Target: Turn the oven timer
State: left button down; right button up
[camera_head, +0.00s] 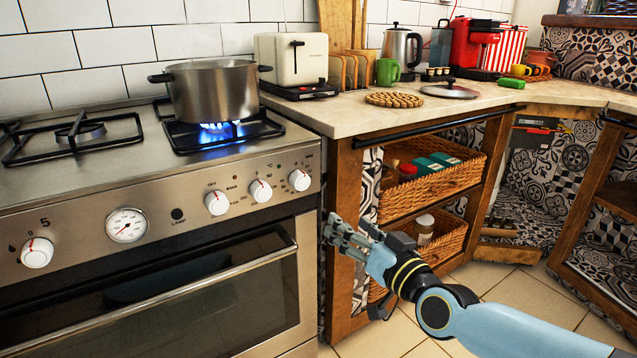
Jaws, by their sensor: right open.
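The steel oven front carries a round white dial (127,225) with a red needle at the left, beside a small black lamp button (178,214). White knobs with red marks sit on the same panel: a far-left knob (37,252), a knob near "OFF" (217,202), a middle knob (261,190) and a right knob (299,180). I cannot tell for certain which of these is the timer. My right gripper (336,233) is open and empty, below and to the right of the right knob, apart from the panel. My left gripper is not in view.
A steel pot (213,91) stands over a lit blue burner flame (220,127). The oven handle bar (150,298) crosses the door below the panel. The wooden counter frame (346,240) with wicker baskets (431,187) is right of the oven. Space before the panel looks clear.

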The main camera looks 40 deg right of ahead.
jog(key=n+p, duration=0.1)
jog(key=p, duration=0.5)
send_near(302, 183)
jog(key=s, duration=0.1)
jog(key=shift+h, duration=0.4)
jog(key=w, duration=0.3)
jog(key=w+b, duration=0.1)
jog(key=w, duration=0.2)
jog(key=w+d+b, duration=0.1)
jog(key=w, duration=0.2)
jog(key=shift+w, duration=0.35)
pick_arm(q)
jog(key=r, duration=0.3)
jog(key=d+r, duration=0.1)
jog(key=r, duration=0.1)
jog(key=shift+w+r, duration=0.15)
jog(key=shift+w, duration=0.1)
pick_arm(e)
jog(key=shift+w, duration=0.4)
jog(key=shift+c, duration=0.2)
jog(key=c, duration=1.1)
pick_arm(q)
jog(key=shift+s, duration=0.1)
pick_arm(e)
jog(key=o, duration=1.1)
